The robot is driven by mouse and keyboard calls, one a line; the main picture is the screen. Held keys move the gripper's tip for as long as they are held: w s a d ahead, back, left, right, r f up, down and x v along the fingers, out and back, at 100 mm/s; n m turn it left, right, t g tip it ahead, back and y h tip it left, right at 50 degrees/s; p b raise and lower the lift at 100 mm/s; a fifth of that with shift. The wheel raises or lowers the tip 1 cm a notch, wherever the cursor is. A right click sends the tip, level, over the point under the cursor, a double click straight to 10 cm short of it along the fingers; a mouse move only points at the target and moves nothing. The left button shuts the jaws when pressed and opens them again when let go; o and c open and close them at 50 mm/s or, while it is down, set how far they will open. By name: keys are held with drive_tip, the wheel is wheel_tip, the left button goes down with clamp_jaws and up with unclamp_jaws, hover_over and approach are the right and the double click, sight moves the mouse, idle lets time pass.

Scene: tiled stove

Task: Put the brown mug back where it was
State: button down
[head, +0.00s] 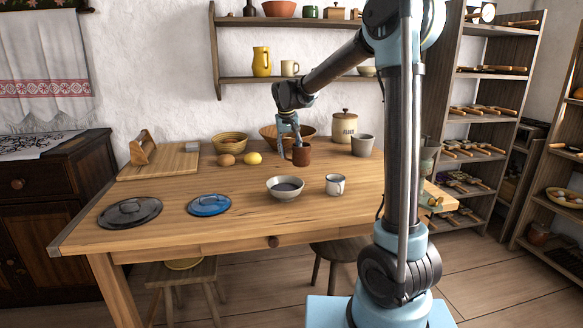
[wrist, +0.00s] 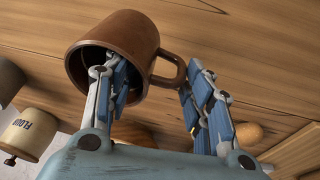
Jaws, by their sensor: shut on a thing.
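The brown mug (head: 302,156) is at the back middle of the wooden table (head: 235,222), with my gripper (head: 292,138) coming down on it from above. In the wrist view, the brown mug (wrist: 120,45) fills the upper left, its handle pointing right. My gripper (wrist: 158,88) has one finger inside the mug's mouth and the other outside on the handle side. It is shut on the mug. The mug looks close to upright in the head view. I cannot tell whether its base touches the table.
A flour jar (head: 344,127) and grey cup (head: 363,146) stand right of the mug. Baskets (head: 229,143), a lemon (head: 253,158) and a brown roundish item (head: 226,160) are left. A grey bowl (head: 285,193), white mug (head: 335,185) and blue lid (head: 209,206) are in front.

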drive_tip(key=shift+f, duration=2.75)
drive_tip(key=c, duration=0.7)
unclamp_jaws()
drive_tip(key=shift+f, duration=0.1)
drive_tip(key=shift+c, duration=0.2)
drive_tip(key=v, duration=1.2)
